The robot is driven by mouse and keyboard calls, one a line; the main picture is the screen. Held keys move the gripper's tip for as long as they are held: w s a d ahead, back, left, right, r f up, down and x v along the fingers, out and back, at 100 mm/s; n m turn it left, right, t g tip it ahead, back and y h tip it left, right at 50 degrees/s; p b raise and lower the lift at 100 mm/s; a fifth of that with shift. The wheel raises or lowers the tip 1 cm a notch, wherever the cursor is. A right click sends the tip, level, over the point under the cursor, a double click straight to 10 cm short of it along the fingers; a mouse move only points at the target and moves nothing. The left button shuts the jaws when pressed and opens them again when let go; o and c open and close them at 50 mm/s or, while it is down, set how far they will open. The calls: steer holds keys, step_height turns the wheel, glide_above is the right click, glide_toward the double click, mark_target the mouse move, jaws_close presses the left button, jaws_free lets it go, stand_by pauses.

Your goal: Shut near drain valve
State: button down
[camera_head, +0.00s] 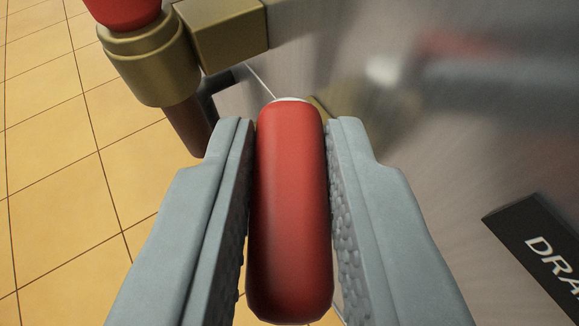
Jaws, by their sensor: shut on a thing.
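A red rounded handle (289,210) stands in the middle of the view, its long side running up the picture. My gripper (290,150) has one grey finger on each side of it and is shut on it. The textured finger pads lie against the handle's sides. A small pale piece shows at the handle's far end. The valve body behind the handle is mostly hidden by it. A black label (540,250) with white letters "DRA", cut off by the picture edge, is on the metal panel at the right.
A brass fitting (150,62) with a red top (122,10) and a square brass block (222,30) is at the upper left. The brushed metal panel (420,150) fills the right side and mirrors red and grey shapes. Yellow tiled floor (60,180) lies at the left.

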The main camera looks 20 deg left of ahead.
steer(key=shift+d+n+y, duration=0.15)
steer(key=shift+n+y, duration=0.25)
steer(key=c, duration=1.3)
jaws_free()
steer(key=v, duration=1.7)
steer(key=shift+d+r, duration=0.2)
steer(key=shift+r, duration=0.1)
